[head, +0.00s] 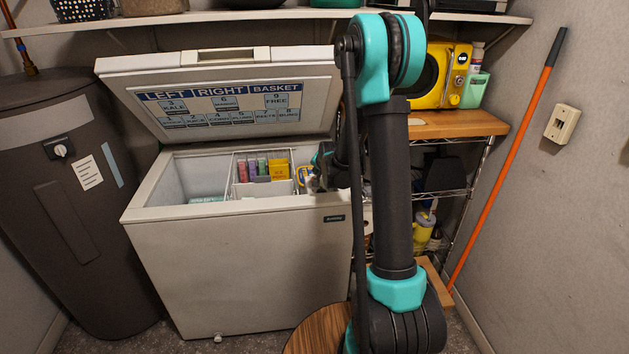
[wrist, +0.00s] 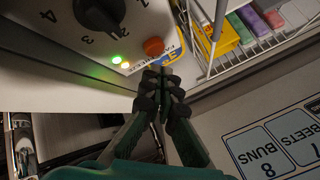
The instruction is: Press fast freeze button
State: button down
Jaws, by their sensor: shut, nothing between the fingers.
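The chest freezer (head: 235,260) stands with its lid (head: 225,100) raised. In the wrist view its control panel (wrist: 145,20) shows a round orange-red button (wrist: 153,46), with small lettering beside it that is partly hidden. My gripper (wrist: 164,85) is shut and empty. In the picture its fingertips lie just below the button; I see a small gap, and contact does not show. In the head view my arm hides the panel and most of the gripper.
A black numbered knob (wrist: 98,14) and lit green (wrist: 117,60) and yellow lights share the panel. A wire basket (head: 240,184) with colored boxes is inside the freezer. A wooden-topped rack (head: 455,124) with a yellow microwave (head: 441,77) stands at right.

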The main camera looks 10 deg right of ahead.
jog(key=shift+r, duration=2.75)
